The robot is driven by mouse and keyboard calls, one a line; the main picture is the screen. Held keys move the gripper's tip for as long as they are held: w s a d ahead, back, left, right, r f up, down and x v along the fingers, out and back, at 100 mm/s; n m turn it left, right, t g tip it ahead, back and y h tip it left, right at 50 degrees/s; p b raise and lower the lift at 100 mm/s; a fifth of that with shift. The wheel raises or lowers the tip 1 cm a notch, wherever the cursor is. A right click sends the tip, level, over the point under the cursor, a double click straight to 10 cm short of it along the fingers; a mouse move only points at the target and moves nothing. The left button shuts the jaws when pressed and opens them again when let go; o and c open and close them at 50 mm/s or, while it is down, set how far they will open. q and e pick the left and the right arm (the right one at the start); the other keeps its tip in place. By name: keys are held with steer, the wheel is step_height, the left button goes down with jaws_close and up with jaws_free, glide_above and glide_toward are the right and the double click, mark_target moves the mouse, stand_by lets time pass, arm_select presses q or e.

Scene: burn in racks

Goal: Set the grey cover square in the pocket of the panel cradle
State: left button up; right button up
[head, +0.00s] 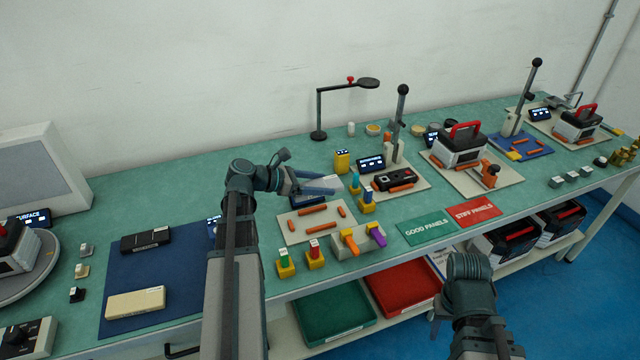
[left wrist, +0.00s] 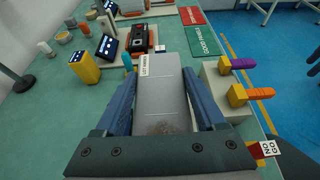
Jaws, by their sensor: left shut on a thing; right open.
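My left gripper (head: 330,184) is shut on the grey cover (left wrist: 165,90), a flat rectangular piece with a white label at its far end. In the head view only the pale end of the cover (head: 352,183) shows beyond the fingers. It is held above the bench.
Yellow blocks with coloured pegs (head: 285,265) and a beige block with orange and purple pegs (head: 352,250) stand in front of the board. A second board holds a black device (head: 394,180). A lamp stand (head: 319,115) rises behind. Green and red mats (head: 427,227) lie right.

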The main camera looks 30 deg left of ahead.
mark_target(320, 221)
arm_select(q)
step_height(320, 221, down, 11)
steer(key=b, duration=1)
steer(key=shift+f, duration=0.15)
steer(key=shift+s+f+b, duration=0.1)
steer(key=shift+b, duration=0.3)
steer(key=shift+s+d, duration=0.1)
steer(key=shift+d, duration=0.05)
